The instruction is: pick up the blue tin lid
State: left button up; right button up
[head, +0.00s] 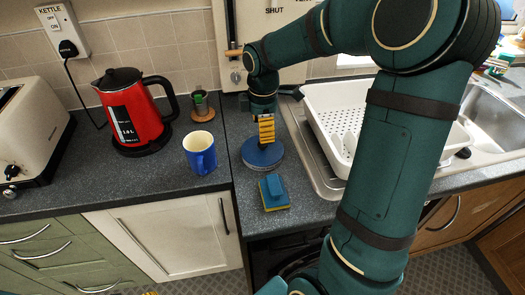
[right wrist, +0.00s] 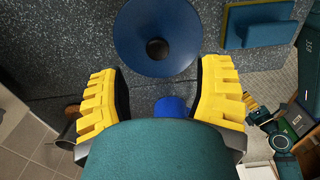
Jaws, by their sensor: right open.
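The blue tin lid (head: 262,156) is a round disc lying on the dark worktop, left of the dish rack. In the right wrist view the lid (right wrist: 157,22) shows at the top centre with a dark round knob in its middle. My right gripper (head: 265,128) points down just above the lid. Its two yellow fingers (right wrist: 162,85) are spread wide with nothing between them; contact with the lid cannot be told. My left gripper is only doubtfully visible as small yellow parts (right wrist: 250,102) at the right of the right wrist view.
A blue and yellow sponge-like block (head: 273,193) lies just in front of the lid. A blue mug (head: 200,152) and red kettle (head: 133,112) stand to the left. A white dish rack (head: 335,125) and the sink (head: 497,120) are to the right.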

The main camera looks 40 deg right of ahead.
aim_at(263, 147)
jog(key=shift+w+f+b, duration=0.15)
jog(key=shift+f+b, duration=0.75)
jog(key=shift+f, duration=2.25)
jog(key=shift+r, duration=0.1)
grip_shut()
